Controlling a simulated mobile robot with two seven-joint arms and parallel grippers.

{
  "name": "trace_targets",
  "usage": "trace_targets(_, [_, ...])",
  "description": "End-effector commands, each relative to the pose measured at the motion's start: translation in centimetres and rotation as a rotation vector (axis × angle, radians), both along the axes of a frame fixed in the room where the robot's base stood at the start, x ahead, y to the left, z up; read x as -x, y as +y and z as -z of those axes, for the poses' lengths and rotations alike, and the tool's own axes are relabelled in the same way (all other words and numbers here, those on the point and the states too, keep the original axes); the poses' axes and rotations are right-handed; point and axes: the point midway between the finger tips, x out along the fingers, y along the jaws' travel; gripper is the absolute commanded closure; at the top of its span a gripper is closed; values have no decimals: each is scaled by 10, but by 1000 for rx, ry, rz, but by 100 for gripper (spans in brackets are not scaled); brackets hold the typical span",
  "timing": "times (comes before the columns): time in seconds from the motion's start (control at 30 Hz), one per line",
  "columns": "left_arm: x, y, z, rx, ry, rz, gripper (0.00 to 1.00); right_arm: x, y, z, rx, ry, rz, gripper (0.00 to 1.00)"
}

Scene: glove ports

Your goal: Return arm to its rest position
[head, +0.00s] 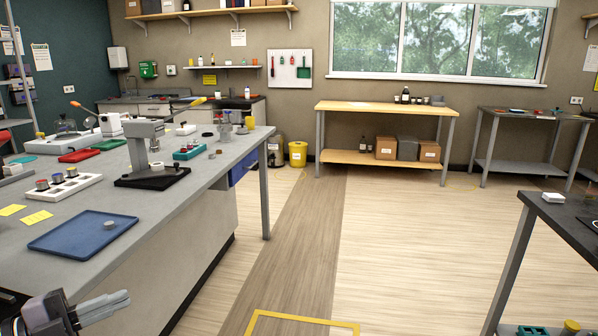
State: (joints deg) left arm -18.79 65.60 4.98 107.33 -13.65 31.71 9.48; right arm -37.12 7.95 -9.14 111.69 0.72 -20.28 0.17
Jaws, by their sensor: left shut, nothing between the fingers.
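My left gripper (101,308) shows at the lower left corner of the head view. It is shut and holds nothing. It is beside the front edge of the grey bench, over the floor side, below the blue tray (70,236). Most of my left arm is cut off by the picture's edge. My right gripper is not in view.
The grey bench (222,172) at the left carries a blue tray with a small grey disc (109,225), a white rack (62,187) and a press (150,152). A dark table (572,212) stands at the right. The floor between is clear, with yellow tape (300,319).

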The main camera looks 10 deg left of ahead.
Motion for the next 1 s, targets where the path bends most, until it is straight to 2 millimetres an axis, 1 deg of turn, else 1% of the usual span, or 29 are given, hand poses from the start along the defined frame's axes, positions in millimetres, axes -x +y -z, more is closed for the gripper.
trace_targets(0.03, [2, 0, 20, 73, 48, -68, 100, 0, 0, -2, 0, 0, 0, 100])
trace_targets(0.17, [9, -1, 72, 219, 176, -240, 100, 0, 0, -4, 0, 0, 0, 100])
trace_targets(0.2, [13, -3, 88, 261, 220, -291, 100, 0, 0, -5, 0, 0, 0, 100])
trace_targets(0.33, [32, -15, 142, 388, 381, -449, 100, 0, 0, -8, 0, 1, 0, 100])
trace_targets(0.4, [46, -26, 170, 451, 476, -530, 100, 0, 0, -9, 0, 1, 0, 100])
trace_targets(0.47, [59, -38, 194, 503, 563, -594, 100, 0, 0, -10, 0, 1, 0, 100])
trace_targets(0.5, [69, -47, 208, 536, 623, -634, 100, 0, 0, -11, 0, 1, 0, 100])
trace_targets(0.6, [94, -73, 240, 609, 772, -722, 100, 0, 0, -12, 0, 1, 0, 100])
trace_targets(0.7, [116, -99, 262, 665, 900, -785, 100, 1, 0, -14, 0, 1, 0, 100])
trace_targets(0.8, [132, -120, 275, 704, 995, -822, 100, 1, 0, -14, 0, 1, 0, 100])
trace_targets(0.9, [141, -132, 281, 723, 1050, -843, 100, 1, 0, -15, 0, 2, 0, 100])
trace_targets(1.0, [144, -137, 284, 730, 1071, -849, 100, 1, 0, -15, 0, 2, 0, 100])
